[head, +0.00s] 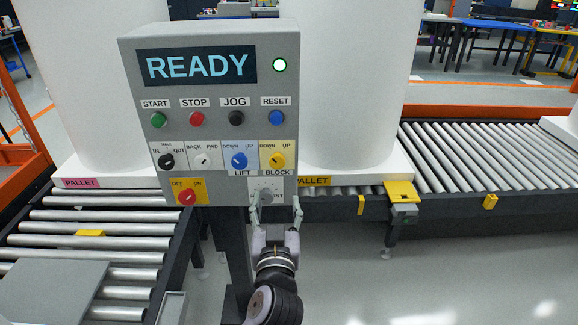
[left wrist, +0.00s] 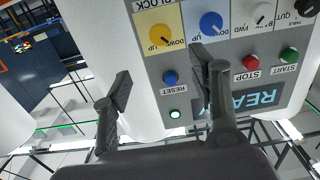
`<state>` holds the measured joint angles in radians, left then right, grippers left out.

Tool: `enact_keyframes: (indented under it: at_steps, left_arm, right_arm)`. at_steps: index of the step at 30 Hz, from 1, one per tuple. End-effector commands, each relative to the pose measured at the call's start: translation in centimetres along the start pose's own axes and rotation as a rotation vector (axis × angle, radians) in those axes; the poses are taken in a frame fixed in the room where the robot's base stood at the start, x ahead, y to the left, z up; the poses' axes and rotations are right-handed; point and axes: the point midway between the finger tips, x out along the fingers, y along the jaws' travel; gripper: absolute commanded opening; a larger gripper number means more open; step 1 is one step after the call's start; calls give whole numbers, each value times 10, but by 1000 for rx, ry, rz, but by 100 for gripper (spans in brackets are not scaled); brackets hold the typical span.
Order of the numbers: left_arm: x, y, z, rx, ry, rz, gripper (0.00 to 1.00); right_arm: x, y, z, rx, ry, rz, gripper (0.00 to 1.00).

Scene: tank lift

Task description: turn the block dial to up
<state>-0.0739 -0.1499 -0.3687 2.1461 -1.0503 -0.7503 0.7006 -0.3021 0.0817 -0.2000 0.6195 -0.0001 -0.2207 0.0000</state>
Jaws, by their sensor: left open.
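The block dial (head: 277,160) is a yellow knob on a yellow plate at the right of the panel's dial row, marked DOWN at left and UP at right. Its pointer appears to lean toward DOWN. In the left wrist view the dial (left wrist: 158,35) shows upside down, beyond the fingertips. My left gripper (head: 274,215) is open and empty, below the dial and in front of the panel's lower right part. Its two fingers stand apart in the left wrist view (left wrist: 162,80), with the dial untouched. My right gripper is not in view.
The grey control panel (head: 220,88) reads READY with a lit green lamp (head: 280,65). The blue lift dial (head: 239,160) is close left of the block dial, and a red knob (head: 187,197) sits lower left. Roller conveyors (head: 475,155) and large white cylinders (head: 345,80) stand behind.

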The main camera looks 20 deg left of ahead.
Motion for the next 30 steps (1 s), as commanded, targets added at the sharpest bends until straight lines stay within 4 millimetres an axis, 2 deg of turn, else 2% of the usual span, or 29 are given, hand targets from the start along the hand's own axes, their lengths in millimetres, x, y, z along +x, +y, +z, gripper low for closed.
enact_keyframes:
  at_steps: [6, 18, 24, 30]
  left_arm:
    - [44, 0, -4, 5, 3, 0, 54]
    - [129, 0, 0, 5, 1, 0, 54]
    - [154, 0, 1, 4, -1, 2, 54]
    - [162, 0, 1, 3, -2, 2, 54]
  right_arm:
    - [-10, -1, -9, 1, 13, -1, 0]
    - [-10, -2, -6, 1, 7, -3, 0]
    - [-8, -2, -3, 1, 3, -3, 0]
    - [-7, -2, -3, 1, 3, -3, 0]
